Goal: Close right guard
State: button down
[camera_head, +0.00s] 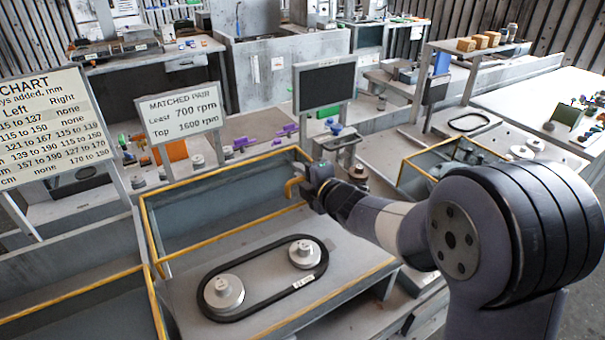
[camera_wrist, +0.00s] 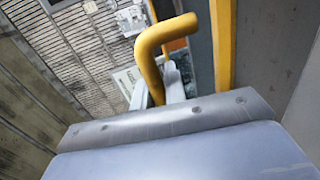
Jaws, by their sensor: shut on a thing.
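The guard is a grey panel with a yellow frame (camera_head: 225,196), standing open and upright along the back of the belt bench. A bent yellow handle (camera_head: 289,188) sticks out at its right end. My gripper (camera_head: 297,185) is at this handle and shut on it. In the wrist view the handle (camera_wrist: 150,60) rises from behind the wide grey edge of my gripper (camera_wrist: 170,122), beside a yellow frame bar (camera_wrist: 222,50).
Below the guard, a black belt (camera_head: 262,255) runs around two metal pulleys (camera_head: 224,291) (camera_head: 305,252) on the bench. A dark screen (camera_head: 324,85) stands behind. Another yellow-framed guard (camera_head: 425,158) is at right. A speed sign (camera_head: 180,115) and a chart (camera_head: 40,125) stand at left.

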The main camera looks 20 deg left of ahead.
jog(key=b+v, duration=0.1)
jog(key=v, duration=0.3)
jog(key=f+b+v, duration=0.1)
jog(key=v, duration=0.3)
jog(key=f+b+v, duration=0.1)
jog(key=v, duration=0.3)
jog(key=shift+s+d+f, duration=0.1)
jog(key=shift+s+d, duration=0.3)
jog(key=c, duration=1.7)
grip_release()
jog(key=shift+c, duration=0.2)
jog(key=v, duration=1)
jog(key=shift+s+d, duration=0.25)
jog(key=shift+s, duration=0.05)
